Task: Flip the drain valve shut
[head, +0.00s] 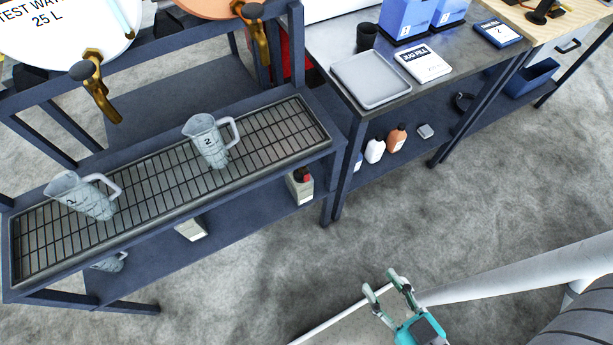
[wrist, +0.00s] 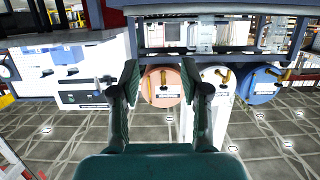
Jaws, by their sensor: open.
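Brass taps show on the drums, and I cannot tell which is the drain valve. In the head view one brass tap (head: 95,85) is on the white drum (head: 50,35) labelled TEST WATER 25 L. Another brass tap (head: 257,35) hangs from the copper drum (head: 210,6). In the wrist view, the copper drum (wrist: 158,98), white drum (wrist: 216,100) and blue drum (wrist: 256,90) appear far off beyond the fingers. My gripper (head: 386,284) is open and empty over the floor, well apart from the taps; it also shows in the wrist view (wrist: 160,78).
Two clear jugs, one left (head: 85,195) and one right (head: 208,143), stand on the grated rack (head: 150,180) below the taps. A workbench (head: 325,30) holds a grey tray (head: 371,79) and a JUG FILL sign (head: 423,63). The floor between my gripper and the rack is clear.

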